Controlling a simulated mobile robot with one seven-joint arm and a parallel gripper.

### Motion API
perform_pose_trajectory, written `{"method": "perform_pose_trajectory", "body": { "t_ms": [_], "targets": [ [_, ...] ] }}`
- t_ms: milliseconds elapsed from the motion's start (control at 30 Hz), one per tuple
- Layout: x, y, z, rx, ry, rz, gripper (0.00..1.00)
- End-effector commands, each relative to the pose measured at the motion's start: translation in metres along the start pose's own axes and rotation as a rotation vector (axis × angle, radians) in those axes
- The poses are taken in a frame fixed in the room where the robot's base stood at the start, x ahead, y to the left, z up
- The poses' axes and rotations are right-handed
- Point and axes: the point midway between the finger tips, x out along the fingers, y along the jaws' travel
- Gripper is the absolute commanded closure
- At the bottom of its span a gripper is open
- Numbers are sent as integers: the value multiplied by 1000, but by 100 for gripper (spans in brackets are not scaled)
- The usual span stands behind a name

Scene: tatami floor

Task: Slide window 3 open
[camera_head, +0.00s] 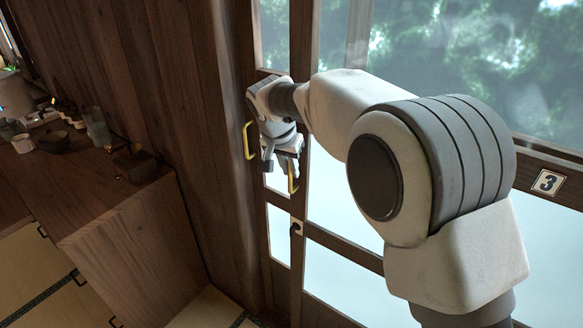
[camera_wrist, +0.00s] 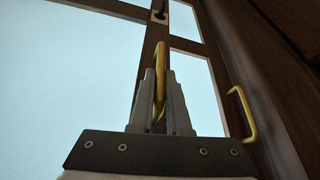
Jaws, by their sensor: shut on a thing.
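Window 3 (camera_head: 340,195) is a dark wooden sash with glass panes, and a plate with the number 3 (camera_head: 547,182) is on its crossbar at the right. A yellow handle (camera_head: 292,182) stands on its upright stile; it also shows in the wrist view (camera_wrist: 160,55). My gripper (camera_head: 280,168) is shut on this handle, with one finger on each side of it in the wrist view (camera_wrist: 160,78). In the head view, my arm hides part of the sash. I cannot tell from these frames how far the window stands open.
A second yellow handle (camera_head: 249,141) is on the dark frame left of my gripper. A small dark latch (camera_head: 296,228) sits on the stile below. At the left, a wooden counter (camera_head: 130,225) holds several cups and bowls. Tatami floor (camera_head: 32,275) shows below it.

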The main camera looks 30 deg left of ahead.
Motion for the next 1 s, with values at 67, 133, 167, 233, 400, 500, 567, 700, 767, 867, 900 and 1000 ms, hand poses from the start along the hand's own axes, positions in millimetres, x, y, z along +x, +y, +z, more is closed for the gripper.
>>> {"method": "perform_pose_trajectory", "body": {
  "t_ms": [67, 133, 167, 233, 400, 500, 567, 700, 767, 867, 900, 1000],
  "targets": [
    [-2, -1, -2, 1, 5, -3, 100],
    [-2, 0, -2, 1, 5, -3, 100],
    [-2, 0, -2, 1, 5, -3, 100],
    [-2, 0, -2, 1, 4, -3, 100],
    [-1, 0, -1, 1, 3, -2, 55],
    [-1, 0, -1, 1, 2, -1, 55],
    [-1, 0, -1, 0, 1, -1, 55],
    [-2, 0, 0, 0, 1, -1, 55],
    [-5, 0, -1, 0, 1, -1, 55],
    [-17, 0, -1, 0, 3, -2, 55],
    [-24, -1, -1, -1, 3, -3, 55],
    [-46, -1, -1, 0, 4, -4, 55]
  ]
}}
